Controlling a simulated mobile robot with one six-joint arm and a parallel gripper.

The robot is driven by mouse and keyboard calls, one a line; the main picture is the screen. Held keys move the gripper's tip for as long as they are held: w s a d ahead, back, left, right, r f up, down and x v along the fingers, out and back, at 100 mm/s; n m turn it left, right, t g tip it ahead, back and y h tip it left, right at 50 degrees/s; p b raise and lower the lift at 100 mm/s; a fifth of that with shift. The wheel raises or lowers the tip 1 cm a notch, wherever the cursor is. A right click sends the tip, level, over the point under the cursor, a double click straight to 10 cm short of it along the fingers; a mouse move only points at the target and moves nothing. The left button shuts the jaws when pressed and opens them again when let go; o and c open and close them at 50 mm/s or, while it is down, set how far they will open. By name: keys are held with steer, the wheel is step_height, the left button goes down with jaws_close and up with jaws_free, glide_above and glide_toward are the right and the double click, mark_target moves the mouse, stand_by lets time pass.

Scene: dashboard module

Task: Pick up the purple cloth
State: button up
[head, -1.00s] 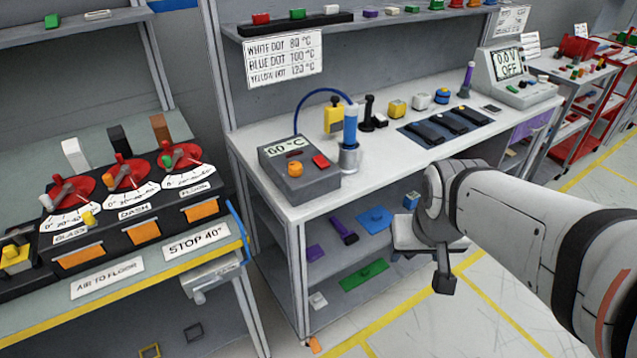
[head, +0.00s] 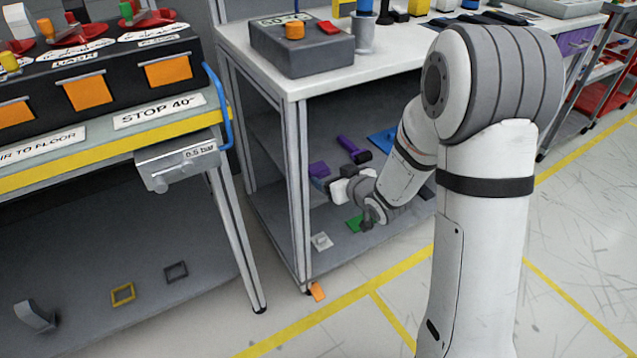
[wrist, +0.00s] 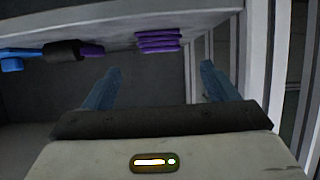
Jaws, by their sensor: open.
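The purple cloth (head: 318,169) is a small folded stack on the lower shelf of the grey bench, near its left post. In the wrist view the purple cloth (wrist: 158,41) shows as stacked layers, above the gap between the fingers. My gripper (wrist: 161,75) is open, with its two blue fingers apart and nothing between them. In the head view my gripper (head: 322,185) is low at the shelf's front, close to the cloth, and the wrist partly hides it. I cannot tell whether a finger touches the cloth.
A purple and black tool (head: 353,149) lies right of the cloth, with a blue flat piece (head: 384,138) beyond it. A green piece (head: 355,223) and a small white block (head: 321,241) lie nearer the front. The bench post (head: 297,195) stands close on the left; the benchtop is overhead.

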mark_target(322, 173)
steer(key=shift+w+a+f, duration=0.2)
steer(key=shift+a+f, duration=0.15)
steer(key=shift+f, duration=0.1)
steer(key=b+x, duration=0.2)
steer(key=x, duration=0.4)
steer(key=shift+w+d+f+b, duration=0.1)
steer(key=shift+w+f+b, duration=0.15)
steer(key=shift+b, duration=0.15)
steer(key=shift+w+a, duration=0.2)
steer(key=shift+w, duration=0.1)
steer(key=c, duration=1.1)
